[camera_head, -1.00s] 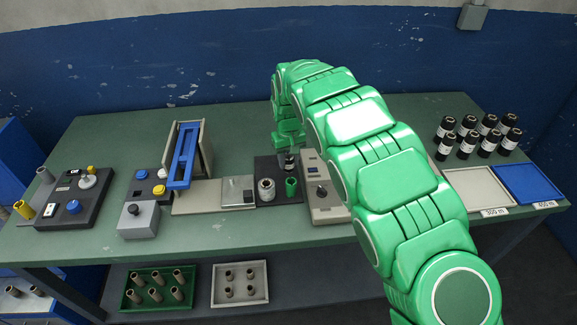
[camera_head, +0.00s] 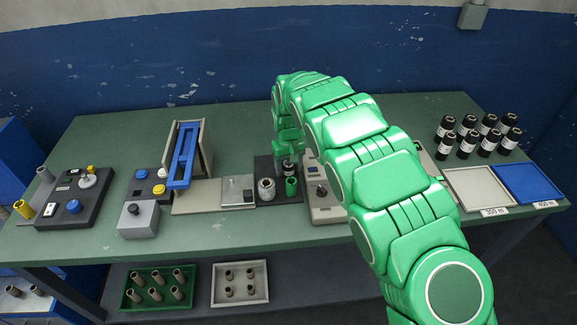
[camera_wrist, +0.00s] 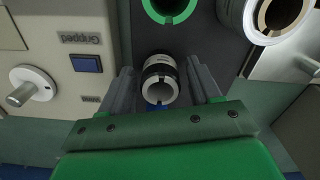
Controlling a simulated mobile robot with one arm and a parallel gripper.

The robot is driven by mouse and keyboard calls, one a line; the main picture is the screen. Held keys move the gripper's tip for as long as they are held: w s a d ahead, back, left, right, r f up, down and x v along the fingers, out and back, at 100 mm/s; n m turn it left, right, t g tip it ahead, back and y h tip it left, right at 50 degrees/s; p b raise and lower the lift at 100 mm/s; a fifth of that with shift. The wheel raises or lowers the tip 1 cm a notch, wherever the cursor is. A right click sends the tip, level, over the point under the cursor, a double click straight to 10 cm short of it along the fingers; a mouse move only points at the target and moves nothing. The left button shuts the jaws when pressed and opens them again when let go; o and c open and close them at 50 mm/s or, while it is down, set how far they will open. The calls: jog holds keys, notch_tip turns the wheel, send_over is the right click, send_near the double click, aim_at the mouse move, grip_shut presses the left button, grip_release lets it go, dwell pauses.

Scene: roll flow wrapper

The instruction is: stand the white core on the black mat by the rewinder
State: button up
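A small hollow cylinder (camera_wrist: 160,80) with a pale notched end and a black-and-white side is between the fingers of my gripper (camera_wrist: 161,88) in the wrist view. The fingers are open, with a narrow gap on each side of it. A wide whitish hollow core (camera_head: 266,188) stands on the dark plate (camera_head: 264,166); part of it shows in the wrist view (camera_wrist: 270,18). A green hollow core (camera_head: 291,187) stands beside it. I cannot tell for certain which piece is the white core. My gripper's fingertips are mostly hidden by my arm in the head view.
A beige control box (camera_head: 322,205) with a knob stands right of the plate. A grey block with a clear cover (camera_head: 238,190) and a blue-framed unit (camera_head: 183,156) stand to the left. Labelled trays (camera_head: 480,190) and several dark bottle-like rolls (camera_head: 467,143) are at the right.

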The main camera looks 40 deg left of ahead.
aim_at(288, 165)
jog(key=shift+r, duration=0.1)
notch_tip(288, 165, up, 12)
dwell(0.7)
